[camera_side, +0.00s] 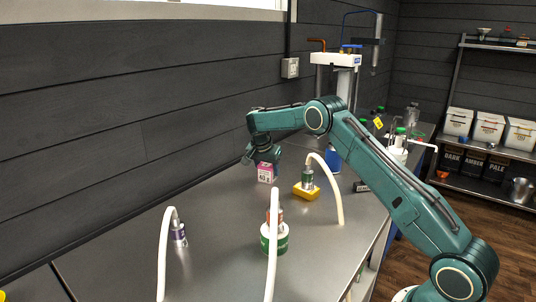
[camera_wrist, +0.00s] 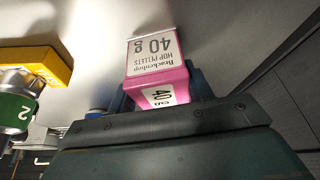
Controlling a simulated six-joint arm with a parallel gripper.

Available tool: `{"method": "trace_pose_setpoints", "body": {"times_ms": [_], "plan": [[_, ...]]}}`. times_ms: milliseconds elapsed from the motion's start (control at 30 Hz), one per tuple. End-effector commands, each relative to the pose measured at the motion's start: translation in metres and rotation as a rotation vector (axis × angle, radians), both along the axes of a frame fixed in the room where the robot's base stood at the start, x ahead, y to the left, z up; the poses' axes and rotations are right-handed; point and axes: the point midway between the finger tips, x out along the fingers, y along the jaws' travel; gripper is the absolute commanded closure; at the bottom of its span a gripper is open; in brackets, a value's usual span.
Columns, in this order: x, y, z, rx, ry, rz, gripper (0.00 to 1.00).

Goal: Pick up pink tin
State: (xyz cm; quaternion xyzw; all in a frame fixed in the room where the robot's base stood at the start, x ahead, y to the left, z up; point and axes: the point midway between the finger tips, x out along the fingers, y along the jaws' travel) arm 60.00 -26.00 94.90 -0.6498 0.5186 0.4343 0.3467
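The pink tin (camera_side: 266,173) has a white label reading "40 g" and "Hop Pellets". In the side view it is at the back left of the steel table, directly under my gripper (camera_side: 263,158). In the wrist view the pink tin (camera_wrist: 157,60) stands out beyond the gripper, with dark finger parts at its left and right. The tin seems to lie between the fingers. I cannot tell whether they press on it, or whether its base touches the table.
Right of the tin, a yellow block (camera_side: 313,191) carries a fitting with a white hose (camera_side: 332,185); the block also shows in the wrist view (camera_wrist: 40,62). A green-banded container (camera_side: 274,241) and a purple-banded fitting (camera_side: 179,235) stand nearer. The wall runs close behind.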

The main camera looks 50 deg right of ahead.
Motion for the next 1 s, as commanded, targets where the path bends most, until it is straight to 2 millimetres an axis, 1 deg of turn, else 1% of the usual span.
{"method": "trace_pose_setpoints", "body": {"times_ms": [33, 67, 100, 367, 567, 767, 1000], "plan": [[0.000, 0.000, 0.000, 0.000, 0.000, 0.000, 0.67], [0.000, 0.000, 0.000, 0.000, 0.000, 0.000, 0.73], [0.000, 0.000, 0.000, -0.001, -0.001, 0.000, 0.75], [0.000, 0.000, 0.002, -0.001, -0.001, 0.000, 0.75], [0.001, 0.000, 0.012, 0.000, -0.002, 0.000, 0.75], [0.001, 0.000, 0.037, -0.002, -0.005, 0.000, 0.75], [0.001, 0.000, 0.076, -0.001, -0.004, 0.001, 0.75]]}}
